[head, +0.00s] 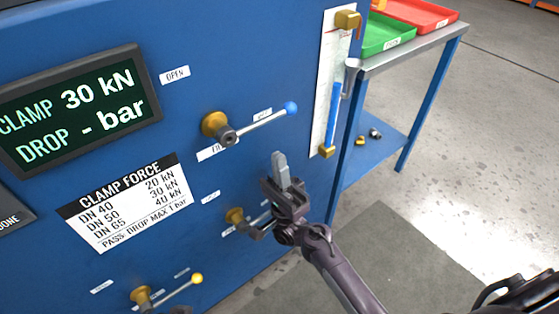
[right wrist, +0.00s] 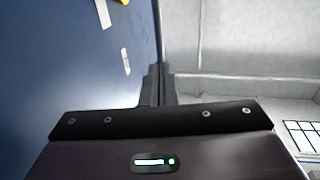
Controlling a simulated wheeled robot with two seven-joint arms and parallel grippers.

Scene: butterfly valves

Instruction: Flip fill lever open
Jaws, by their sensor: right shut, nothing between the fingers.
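Three lever valves are on the blue panel (head: 185,50). The top lever (head: 262,121) has a blue ball end and points right and slightly up from its brass valve body (head: 215,125). A middle valve (head: 235,216) is partly hidden behind my right gripper (head: 281,165). The bottom lever (head: 180,289) has a yellow ball end and points up and right.
A display (head: 80,108) reads clamp 30 kN and drop - bar. A clamp force chart (head: 125,203) is below it. A sight gauge (head: 334,95) is at the panel's right edge. A blue-legged table (head: 410,50) with green and red trays stands behind. Floor at right is open.

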